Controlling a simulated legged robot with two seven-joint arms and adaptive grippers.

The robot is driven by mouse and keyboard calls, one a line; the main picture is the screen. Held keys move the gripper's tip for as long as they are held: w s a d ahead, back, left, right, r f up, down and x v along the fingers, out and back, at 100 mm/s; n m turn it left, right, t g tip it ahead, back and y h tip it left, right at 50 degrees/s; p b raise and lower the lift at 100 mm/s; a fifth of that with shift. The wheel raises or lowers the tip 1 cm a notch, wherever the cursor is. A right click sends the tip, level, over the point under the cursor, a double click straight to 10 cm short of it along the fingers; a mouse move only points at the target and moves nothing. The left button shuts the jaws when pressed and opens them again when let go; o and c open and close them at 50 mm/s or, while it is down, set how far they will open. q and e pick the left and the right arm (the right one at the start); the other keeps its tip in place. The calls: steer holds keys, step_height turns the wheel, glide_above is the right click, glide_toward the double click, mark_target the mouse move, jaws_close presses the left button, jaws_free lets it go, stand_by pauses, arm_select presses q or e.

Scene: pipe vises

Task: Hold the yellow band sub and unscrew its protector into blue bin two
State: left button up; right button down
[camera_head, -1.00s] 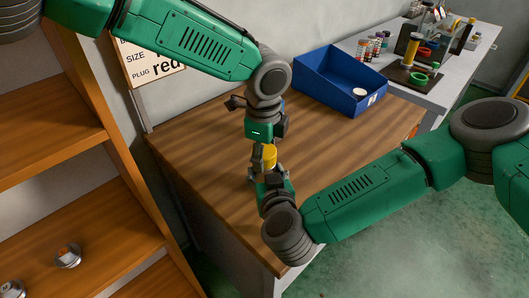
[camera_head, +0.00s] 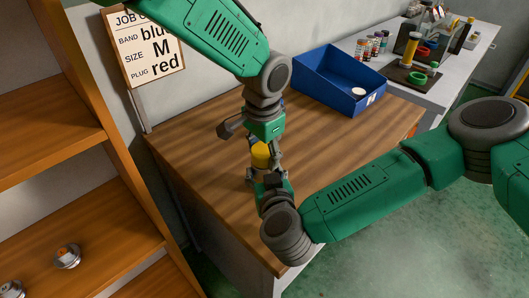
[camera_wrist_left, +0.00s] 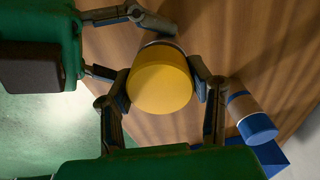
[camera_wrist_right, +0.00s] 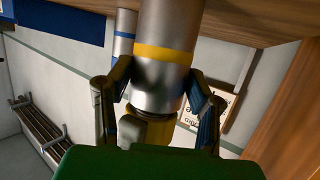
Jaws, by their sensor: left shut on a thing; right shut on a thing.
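The sub is a silver cylinder with a yellow band (camera_wrist_right: 165,53), upright at the table's near left part. My right gripper (camera_head: 265,172) is shut on its silver body; its fingers (camera_wrist_right: 160,90) lie either side, on the protector's side of the band. The yellow protector (camera_head: 260,152) caps the sub's upper end. My left gripper (camera_wrist_left: 165,88) is shut on the protector from above, one finger on each side. The protector's thread is hidden.
A second silver cylinder with a blue cap (camera_wrist_left: 258,128) stands close beside the sub. A shelf (camera_head: 60,140) is at left, a side bench (camera_head: 455,65) at back right. The table's middle (camera_head: 320,140) is clear.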

mark_target(264, 149)
arm_select(q)
steer(key=shift+s+d+r, duration=0.1)
steer(key=shift+r, duration=0.05)
arm_select(e)
steer(key=shift+r, duration=0.15)
arm_select(q)
steer(key=shift+r, duration=0.9)
steer(key=shift+r, duration=0.1)
steer(key=shift+r, duration=0.3)
steer(key=r, duration=0.3)
steer(key=shift+s+r, duration=0.15)
steer(key=shift+s, duration=0.1)
arm_select(e)
steer(key=c, duration=0.7)
jaws_free()
steer(key=shift+s, duration=0.1)
